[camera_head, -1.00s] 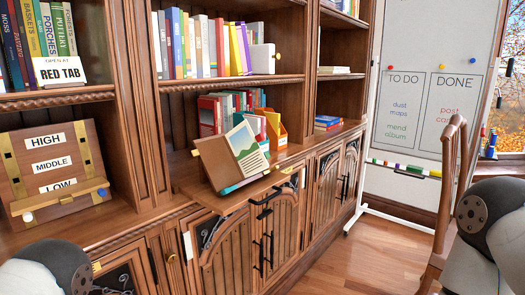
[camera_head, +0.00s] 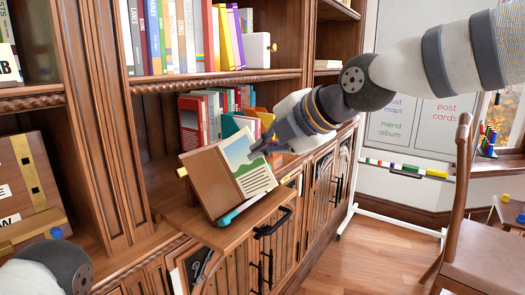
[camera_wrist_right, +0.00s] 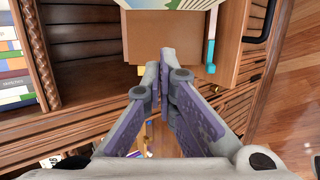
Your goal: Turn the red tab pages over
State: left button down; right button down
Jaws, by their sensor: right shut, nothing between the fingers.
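An open book (camera_head: 210,180) leans tilted on a pull-out wooden ledge of the bookcase. Its left side is plain brown; its right page (camera_head: 258,182) bears a landscape picture and lines of text. I cannot make out a red tab on it. My right gripper (camera_head: 257,152) is shut and empty at the upper right of the picture page; I cannot tell if it touches. In the right wrist view its fingers (camera_wrist_right: 160,68) are together below a brown panel (camera_wrist_right: 165,35) and a strip of the picture (camera_wrist_right: 170,4). My left gripper is out of view.
A teal rod (camera_head: 238,210) lies at the book's lower edge. Upright books (camera_head: 195,125) and an orange holder (camera_head: 264,116) stand behind. A wooden board with brass strips (camera_head: 28,185) stands at left. A chair (camera_head: 480,255) is at right. Open floor lies between.

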jog(key=w+f, duration=0.2)
jog(key=w, duration=0.3)
jog(key=shift+w+b, duration=0.3)
jog(key=shift+w, duration=0.05)
jog(key=shift+f, duration=0.1)
